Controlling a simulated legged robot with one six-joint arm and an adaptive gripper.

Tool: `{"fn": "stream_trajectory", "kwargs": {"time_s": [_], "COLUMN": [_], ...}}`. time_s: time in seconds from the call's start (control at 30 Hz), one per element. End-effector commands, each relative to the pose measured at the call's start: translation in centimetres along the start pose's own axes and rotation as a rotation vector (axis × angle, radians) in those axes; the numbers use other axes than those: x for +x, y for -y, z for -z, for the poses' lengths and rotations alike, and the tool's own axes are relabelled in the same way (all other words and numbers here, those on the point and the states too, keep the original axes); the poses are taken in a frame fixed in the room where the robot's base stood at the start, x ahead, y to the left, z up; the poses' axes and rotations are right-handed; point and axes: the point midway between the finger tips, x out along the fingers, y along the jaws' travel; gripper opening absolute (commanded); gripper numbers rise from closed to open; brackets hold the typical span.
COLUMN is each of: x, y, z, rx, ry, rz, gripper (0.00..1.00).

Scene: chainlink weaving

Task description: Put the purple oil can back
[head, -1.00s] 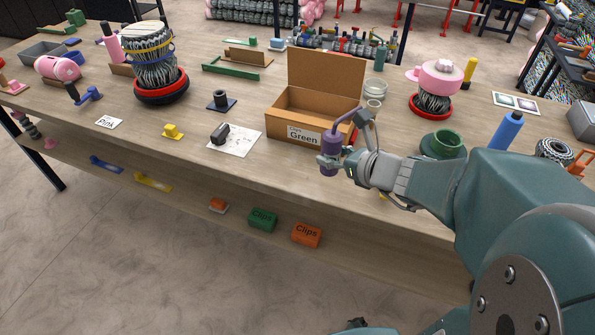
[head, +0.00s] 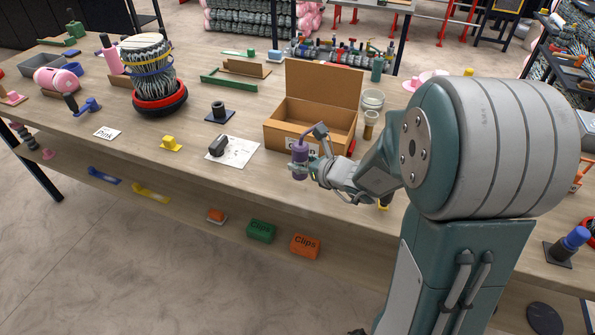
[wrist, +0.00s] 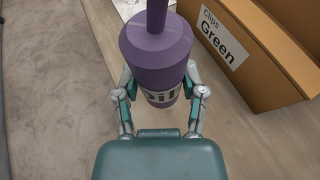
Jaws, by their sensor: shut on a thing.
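The purple oil can (head: 299,160) has a thin spout on top and is held upright in front of the cardboard box, near the table's front edge. My gripper (head: 303,172) is shut on the can's body, with one finger on each side. In the wrist view the gripper (wrist: 160,95) grips it low on the body. Black (head: 217,110), yellow (head: 171,143) and blue (head: 562,250) holders stand on the table.
The open cardboard box (head: 285,116), labelled "Clips Green" in the wrist view, is close behind the can. A white sheet (head: 240,151) with a dark object (head: 219,146) lies to the left. Orange (head: 305,246) and green (head: 260,231) clip boxes sit on the lower shelf.

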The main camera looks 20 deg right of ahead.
Motion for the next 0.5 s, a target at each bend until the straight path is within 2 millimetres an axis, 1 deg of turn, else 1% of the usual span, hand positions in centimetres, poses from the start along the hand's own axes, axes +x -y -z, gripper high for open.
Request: {"fn": "stream_trajectory", "kwargs": {"time_s": [0.03,0.1,0.27,0.4,0.5], "x": [0.7,1.3,2.3,3.2,3.5], "y": [0.0,0.2,0.3,0.3,0.4], "z": [0.4,0.7,1.3,3.2,4.0], "rx": [0.001,0.001,0.001,0.004,0.002], "ry": [-0.002,0.001,0.000,-0.002,0.000], "rz": [-0.003,-0.001,-0.002,-0.002,0.000], "gripper": [0.00,0.00,0.00,0.00,0.00]}}
